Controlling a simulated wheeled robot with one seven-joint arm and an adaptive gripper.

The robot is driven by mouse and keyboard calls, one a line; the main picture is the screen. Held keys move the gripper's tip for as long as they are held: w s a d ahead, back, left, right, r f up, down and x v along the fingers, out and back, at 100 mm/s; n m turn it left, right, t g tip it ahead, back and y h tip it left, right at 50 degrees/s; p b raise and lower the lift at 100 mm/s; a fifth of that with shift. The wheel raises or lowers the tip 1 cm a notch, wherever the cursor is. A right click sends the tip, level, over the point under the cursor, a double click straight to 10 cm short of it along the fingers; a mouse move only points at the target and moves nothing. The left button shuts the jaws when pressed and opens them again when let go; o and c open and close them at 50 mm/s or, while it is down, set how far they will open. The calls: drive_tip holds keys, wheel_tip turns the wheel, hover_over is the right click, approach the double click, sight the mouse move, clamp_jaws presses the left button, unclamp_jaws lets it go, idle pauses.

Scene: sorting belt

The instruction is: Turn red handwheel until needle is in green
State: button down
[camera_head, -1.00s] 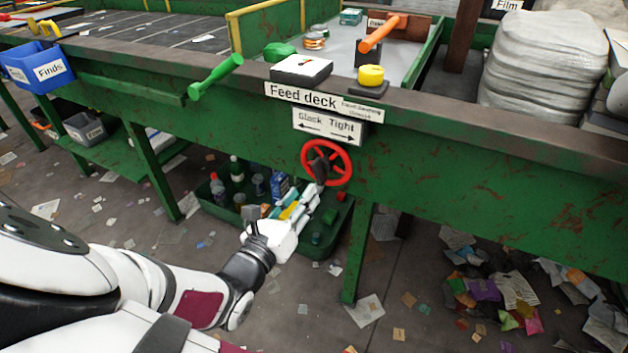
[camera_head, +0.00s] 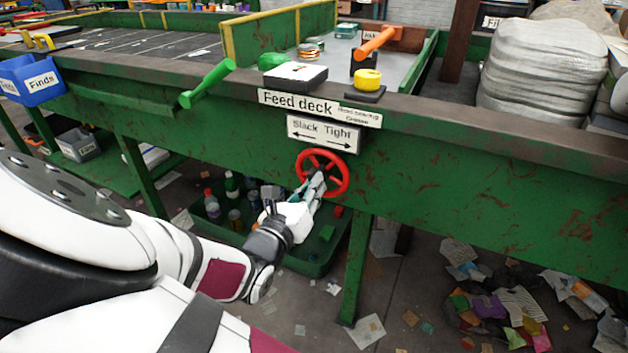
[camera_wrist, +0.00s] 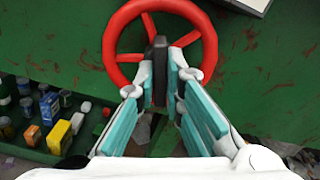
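The red handwheel (camera_head: 345,175) is mounted on the front of the green feed deck, under the Slack/Tight sign (camera_head: 324,132) with its two arrows. My gripper (camera_head: 313,186) reaches up to the wheel's middle from below left. In the wrist view, the handwheel (camera_wrist: 110,48) fills the top, and my gripper's fingertips (camera_wrist: 160,78) lie either side of a dark part at its hub. The gap is narrow; I cannot tell whether both fingers press on it. A white-topped box (camera_head: 296,71), perhaps the gauge, sits on the deck edge; its needle and green zone are not readable.
A yellow button (camera_head: 367,79) and a green lever (camera_head: 207,84) are on the deck. A green crate of bottles (camera_head: 222,225) stands beneath, near my wrist. A green leg (camera_head: 357,270) stands right of it. Paper litter covers the floor.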

drive_tip(key=shift+r+n+p, duration=0.2)
drive_tip(key=shift+n+p, duration=0.2)
drive_tip(key=shift+p, duration=0.55)
drive_tip(key=n+p, duration=0.1)
drive_tip(key=p, duration=0.2)
drive_tip(key=shift+f+n+p, duration=0.15)
drive_tip(key=shift+n+p, duration=0.15)
drive_tip(key=shift+n, duration=0.1)
drive_tip(key=c, duration=1.7)
unclamp_jaws()
drive_tip(key=v, duration=1.2)
drive_tip(key=shift+d, duration=0.1)
